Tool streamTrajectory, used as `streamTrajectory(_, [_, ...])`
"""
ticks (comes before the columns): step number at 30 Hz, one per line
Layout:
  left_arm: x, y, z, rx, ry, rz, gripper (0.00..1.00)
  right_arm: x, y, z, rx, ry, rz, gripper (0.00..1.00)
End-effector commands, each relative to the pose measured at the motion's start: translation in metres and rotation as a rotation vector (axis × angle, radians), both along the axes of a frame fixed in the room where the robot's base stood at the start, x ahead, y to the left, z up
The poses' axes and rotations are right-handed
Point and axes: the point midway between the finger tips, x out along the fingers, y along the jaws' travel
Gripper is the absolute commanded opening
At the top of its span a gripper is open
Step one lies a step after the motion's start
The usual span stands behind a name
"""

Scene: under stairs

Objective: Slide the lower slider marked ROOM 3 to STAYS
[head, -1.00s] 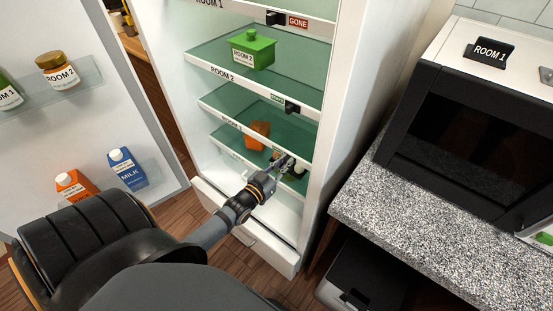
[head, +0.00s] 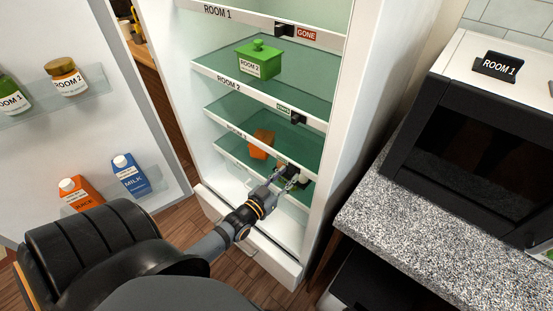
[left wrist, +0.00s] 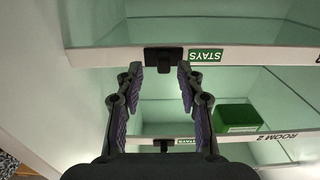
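In the left wrist view, which is upside down, the knob (left wrist: 164,58) sits beside a green STAYS label (left wrist: 206,56). My left gripper (left wrist: 161,74) is open, with one finger on each side of the knob; whether either finger touches it is unclear. In the head view my left gripper (head: 286,178) is at the right part of that shelf edge, partly hiding the slider. My right gripper is not in view.
The ROOM 2 slider (head: 298,118) above also shows green; the ROOM 1 slider (head: 284,29) shows red GONE (head: 306,35). A green box (head: 259,60) and an orange item (head: 262,143) stand inside. The open fridge door is at left, a granite counter (head: 430,225) at right.

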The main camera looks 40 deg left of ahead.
Motion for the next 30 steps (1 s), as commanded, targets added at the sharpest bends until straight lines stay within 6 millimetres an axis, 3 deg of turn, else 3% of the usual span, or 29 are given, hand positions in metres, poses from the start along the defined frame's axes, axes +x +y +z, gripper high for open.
streamTrajectory(6, [-0.056, 0.004, -0.002, 0.003, 0.007, -0.003, 0.38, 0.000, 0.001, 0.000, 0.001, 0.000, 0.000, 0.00])
streamTrajectory(12, [-0.091, 0.006, -0.001, 0.002, 0.004, -0.002, 0.38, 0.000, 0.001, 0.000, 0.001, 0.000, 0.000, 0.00])
streamTrajectory(17, [-0.100, 0.007, 0.000, 0.001, 0.001, 0.000, 0.38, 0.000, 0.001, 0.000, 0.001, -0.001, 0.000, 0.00])
streamTrajectory(30, [-0.100, 0.007, 0.000, 0.001, 0.000, 0.000, 0.38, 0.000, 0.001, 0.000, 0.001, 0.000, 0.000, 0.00])
